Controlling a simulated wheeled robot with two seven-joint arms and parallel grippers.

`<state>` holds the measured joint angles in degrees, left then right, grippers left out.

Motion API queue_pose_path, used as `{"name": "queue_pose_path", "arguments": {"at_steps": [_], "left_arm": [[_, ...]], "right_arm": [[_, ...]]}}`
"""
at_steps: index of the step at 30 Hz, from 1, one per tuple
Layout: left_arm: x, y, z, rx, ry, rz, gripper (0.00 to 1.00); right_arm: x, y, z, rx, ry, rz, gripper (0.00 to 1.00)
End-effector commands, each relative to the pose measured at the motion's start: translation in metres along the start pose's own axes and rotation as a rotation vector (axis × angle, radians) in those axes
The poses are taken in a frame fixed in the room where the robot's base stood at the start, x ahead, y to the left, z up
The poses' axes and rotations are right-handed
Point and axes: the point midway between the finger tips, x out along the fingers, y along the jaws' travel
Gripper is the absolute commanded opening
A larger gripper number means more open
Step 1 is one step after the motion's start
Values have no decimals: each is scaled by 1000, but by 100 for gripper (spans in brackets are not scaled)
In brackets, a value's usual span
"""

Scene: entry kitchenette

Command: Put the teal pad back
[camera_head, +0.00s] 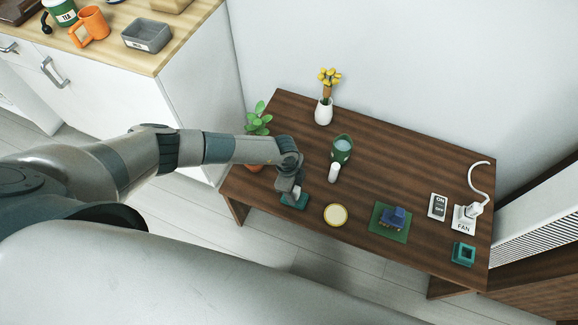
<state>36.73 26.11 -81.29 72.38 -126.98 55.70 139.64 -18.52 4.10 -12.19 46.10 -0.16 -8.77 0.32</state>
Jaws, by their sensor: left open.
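A small teal pad (295,202) lies near the front left edge of the dark wooden table (300,235). My left gripper (297,193) points down right over this pad, with its fingers at or just above it. The left gripper is open; its fingers hide part of the pad, and I cannot tell whether they touch it. A teal square block (463,253) with a lighter hollow-looking middle sits near the table's front right corner. My right gripper is not in view.
A switch (438,206), FAN socket (464,217), flower vase (323,112) and plant (258,122) are also there.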

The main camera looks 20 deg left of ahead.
Motion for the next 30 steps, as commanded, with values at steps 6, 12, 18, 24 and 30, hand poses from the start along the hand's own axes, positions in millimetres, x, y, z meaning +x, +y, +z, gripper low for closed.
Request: {"name": "queue_pose_path", "arguments": {"at_steps": [6, 12, 18, 24, 30], "left_arm": [[-35, -1, -1, 0, 2, -3, 45], [-72, -1, -2, 1, 2, -4, 45], [-112, -1, -2, 1, 2, -4, 45], [-144, -1, -2, 1, 1, -4, 45], [-161, -1, -2, 0, 1, -3, 45]], "right_arm": [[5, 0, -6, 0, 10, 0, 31], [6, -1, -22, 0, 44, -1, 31], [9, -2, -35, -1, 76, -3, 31], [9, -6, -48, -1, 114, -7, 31], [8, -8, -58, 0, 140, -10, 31]]}}
